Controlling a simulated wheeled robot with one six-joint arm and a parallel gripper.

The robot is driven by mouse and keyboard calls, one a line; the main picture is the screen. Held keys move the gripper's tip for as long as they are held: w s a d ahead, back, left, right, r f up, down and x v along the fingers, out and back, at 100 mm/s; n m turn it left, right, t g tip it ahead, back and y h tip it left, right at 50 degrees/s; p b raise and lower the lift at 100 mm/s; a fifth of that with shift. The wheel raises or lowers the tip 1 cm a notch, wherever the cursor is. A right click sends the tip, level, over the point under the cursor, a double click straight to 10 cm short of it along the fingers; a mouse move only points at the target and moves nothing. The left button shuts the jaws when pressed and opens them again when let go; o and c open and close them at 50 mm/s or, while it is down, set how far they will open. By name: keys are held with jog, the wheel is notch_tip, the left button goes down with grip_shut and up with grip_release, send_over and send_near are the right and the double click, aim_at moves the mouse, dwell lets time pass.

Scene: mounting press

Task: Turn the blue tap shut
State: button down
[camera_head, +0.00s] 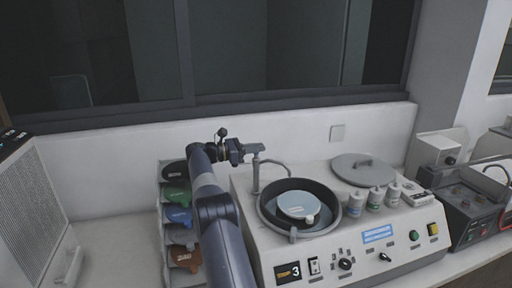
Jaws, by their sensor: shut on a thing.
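The tap (256,172) is an upright post at the back left of the polishing machine, with a curved spout reaching right over the bowl. It looks grey to grey-green; I cannot make out a clear blue on it. My gripper (243,150) is at the top of the post, coming from the left, and appears shut on the tap's handle (256,147). The fingertips are small and dark, so the exact grip is hard to see. I cannot tell whether water runs from the spout.
The machine's round bowl (268,214) holds a pale blue disc (298,206). White bottles (376,200) and a round grey lid (362,168) stand right of it. A rack of coloured discs (178,217) stands left of my arm. The wall is close behind.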

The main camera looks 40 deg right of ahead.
jog(key=shift+r, duration=0.15)
jog(key=c, duration=1.5)
grip_release()
jog(key=shift+w+a+f, duration=0.2)
jog(key=shift+a, duration=0.1)
jog(key=v, duration=0.6)
jog(key=shift+w+a+r+b, duration=0.1)
jog(key=shift+a+r+b, duration=0.05)
jog(key=shift+a+b, duration=0.15)
